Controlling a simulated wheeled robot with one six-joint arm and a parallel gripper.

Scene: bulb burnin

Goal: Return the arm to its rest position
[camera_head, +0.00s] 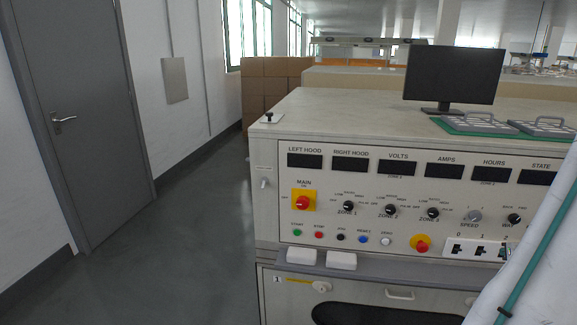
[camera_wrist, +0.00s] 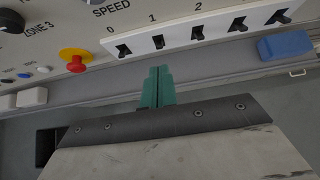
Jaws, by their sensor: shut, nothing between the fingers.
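My gripper (camera_wrist: 159,72) shows in the wrist view with its two green fingers pressed together and nothing between them. It is in front of the control panel (camera_head: 350,170), just below the row of numbered black toggle switches (camera_wrist: 198,33). I cannot tell its exact distance from the panel, but no touch shows. In the head view, part of my pale arm with a green stripe (camera_head: 535,262) crosses the lower right corner and covers that part of the panel. The gripper fingers are not clearly visible there.
The panel carries a red main knob (camera_head: 303,202), a red mushroom button (camera_wrist: 76,60), and several dials. A blue block (camera_wrist: 285,46) and white blocks (camera_head: 341,260) sit on the ledge. A monitor (camera_head: 453,75) and trays (camera_head: 478,122) stand on top. The floor (camera_head: 180,240) at left is clear.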

